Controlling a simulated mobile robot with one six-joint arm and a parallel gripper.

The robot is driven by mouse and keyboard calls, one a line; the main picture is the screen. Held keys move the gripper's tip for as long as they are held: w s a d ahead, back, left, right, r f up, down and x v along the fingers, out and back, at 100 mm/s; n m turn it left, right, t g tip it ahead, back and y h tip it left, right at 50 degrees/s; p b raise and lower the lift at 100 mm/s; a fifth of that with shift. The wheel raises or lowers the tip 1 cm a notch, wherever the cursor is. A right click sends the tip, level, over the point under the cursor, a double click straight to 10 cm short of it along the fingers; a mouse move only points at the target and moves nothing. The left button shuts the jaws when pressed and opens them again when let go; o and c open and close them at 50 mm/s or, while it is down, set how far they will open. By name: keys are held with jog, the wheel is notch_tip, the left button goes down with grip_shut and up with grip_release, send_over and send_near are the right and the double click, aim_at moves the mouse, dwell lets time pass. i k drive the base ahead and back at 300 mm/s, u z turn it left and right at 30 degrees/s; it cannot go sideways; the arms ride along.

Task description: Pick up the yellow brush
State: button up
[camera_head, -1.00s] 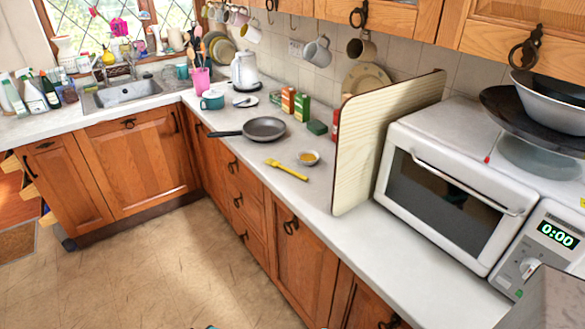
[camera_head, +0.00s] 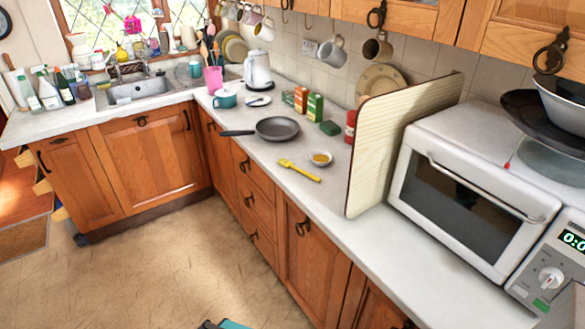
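The yellow brush (camera_head: 299,170) lies flat on the white countertop, near its front edge. Its head points up and left, towards the pan, and its handle points right. A small bowl with yellow contents (camera_head: 320,158) sits just behind and right of it. A dark frying pan (camera_head: 277,129) lies further back, its handle pointing left. My gripper is not clearly in view; only a dark and teal part of what looks like my own body shows at the bottom edge.
A wooden board (camera_head: 393,140) stands upright on the counter right of the brush, beside a white microwave (camera_head: 470,205). Spice boxes (camera_head: 308,103), a kettle (camera_head: 257,70) and a teal pot (camera_head: 225,98) stand behind. Mugs hang above. The floor (camera_head: 170,265) before the cabinets is clear.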

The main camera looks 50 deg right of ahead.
aim_at(287, 163)
jog(key=u, duration=0.05)
jog(key=i, duration=0.95)
jog(key=z, duration=0.05)
